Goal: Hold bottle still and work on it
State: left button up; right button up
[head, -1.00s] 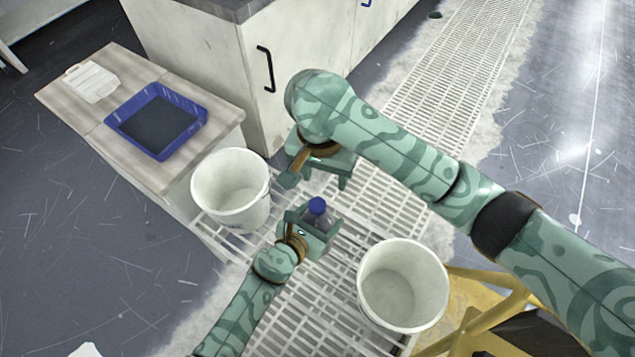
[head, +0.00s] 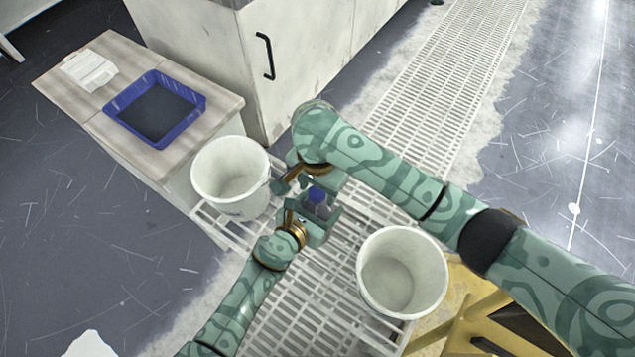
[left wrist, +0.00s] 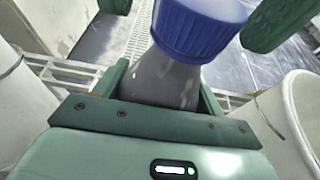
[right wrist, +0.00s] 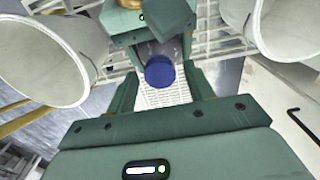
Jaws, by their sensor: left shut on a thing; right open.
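The bottle has a grey, see-through body and a ribbed blue cap (head: 316,195). My left gripper (head: 318,214) is shut on the bottle's body. The left wrist view shows the body (left wrist: 160,80) between the jaws, with the cap (left wrist: 200,28) clear above them. My right gripper (head: 308,180) is open just above the cap in the head view. In the right wrist view the cap (right wrist: 160,72) lies between and beyond the open right fingers (right wrist: 165,90), with the left gripper (right wrist: 150,25) behind it. I see no contact between the right fingers and the cap.
A white bucket (head: 231,165) stands left of the grippers and another (head: 402,232) stands to the right, both on white grating (head: 300,305). A blue tray (head: 190,122) and a pale item (head: 88,70) lie on a bench. A cabinet (head: 300,60) stands behind.

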jog(key=c, duration=1)
jog(key=n, duration=1.2)
jog(key=shift+w+r, duration=0.1)
jog(key=n, duration=1.6)
jog(key=shift+n, duration=0.3)
jog(key=n, duration=1.8)
jog(key=shift+r+n, duration=0.1)
jog(key=shift+n, duration=0.3)
jog(key=n, duration=0.6)
jog(key=shift+n, duration=0.3)
jog(key=shift+r, duration=0.2)
